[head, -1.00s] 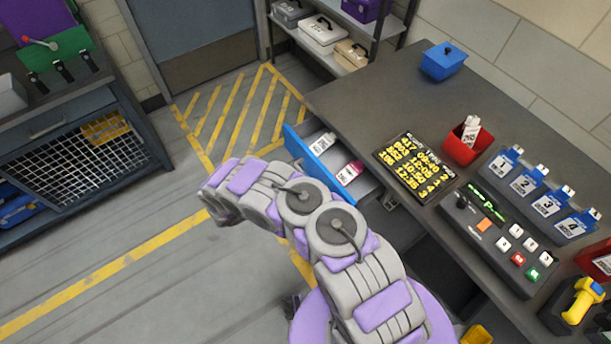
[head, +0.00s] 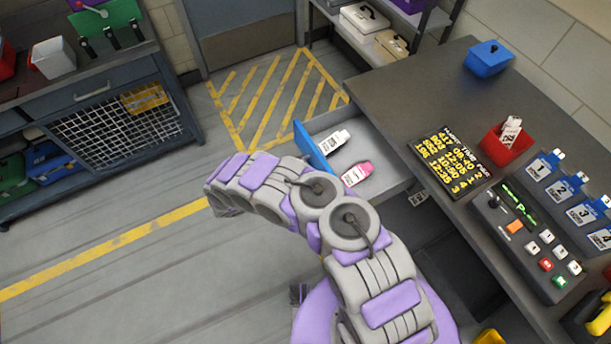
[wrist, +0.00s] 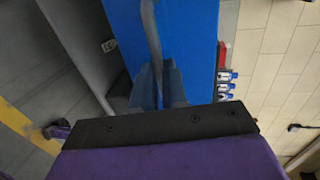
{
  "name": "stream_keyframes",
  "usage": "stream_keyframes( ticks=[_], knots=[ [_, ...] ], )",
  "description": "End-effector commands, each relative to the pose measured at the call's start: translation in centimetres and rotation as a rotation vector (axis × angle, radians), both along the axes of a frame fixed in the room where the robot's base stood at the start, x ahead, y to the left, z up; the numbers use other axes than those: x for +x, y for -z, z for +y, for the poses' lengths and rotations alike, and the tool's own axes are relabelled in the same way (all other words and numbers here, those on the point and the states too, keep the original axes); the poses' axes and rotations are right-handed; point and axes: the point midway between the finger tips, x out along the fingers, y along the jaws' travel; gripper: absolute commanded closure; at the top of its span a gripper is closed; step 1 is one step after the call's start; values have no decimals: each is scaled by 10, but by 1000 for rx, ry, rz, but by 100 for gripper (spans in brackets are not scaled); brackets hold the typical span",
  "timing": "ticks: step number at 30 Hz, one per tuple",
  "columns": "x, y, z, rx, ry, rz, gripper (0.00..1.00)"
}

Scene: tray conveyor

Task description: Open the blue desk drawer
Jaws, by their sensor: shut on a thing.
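The blue-fronted desk drawer (head: 313,149) stands pulled out from the grey desk, and its open inside shows in the head view. A white bottle (head: 333,142) and a pink-and-white bottle (head: 356,174) lie in it. In the wrist view the blue drawer front (wrist: 197,35) fills the upper middle. My gripper (wrist: 160,88) is shut on the drawer's grey handle (wrist: 151,35), which runs up in front of the blue face. In the head view my arm hides the near end of the drawer front, and the gripper's fingers are hidden.
A workbench (head: 90,95) stands at the left. The striped floor (head: 270,105) beside the drawer is clear.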

Motion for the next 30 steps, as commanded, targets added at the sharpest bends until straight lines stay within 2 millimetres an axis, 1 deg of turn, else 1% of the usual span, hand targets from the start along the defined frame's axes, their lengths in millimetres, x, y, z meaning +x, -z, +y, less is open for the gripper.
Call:
stream_keyframes(
  ticks=[1, 4, 5, 12, 13, 20, 23, 26, 29, 30],
  knots=[
    [-3, 5, -1, 3, 6, 10, 100],
    [-4, 5, -1, 3, 5, 11, 100],
    [-3, 5, -1, 3, 5, 11, 87],
    [-3, 2, -1, 3, 4, 5, 64],
    [-2, 2, -2, 4, 5, 4, 62],
    [-2, 1, -1, 2, 3, 1, 62],
    [-4, -1, 4, 1, 2, 1, 62],
    [-10, -4, 15, -1, 1, 1, 62],
    [-18, -7, 33, 3, 2, 1, 62],
    [-21, -9, 41, 5, 0, 1, 62]
  ],
)
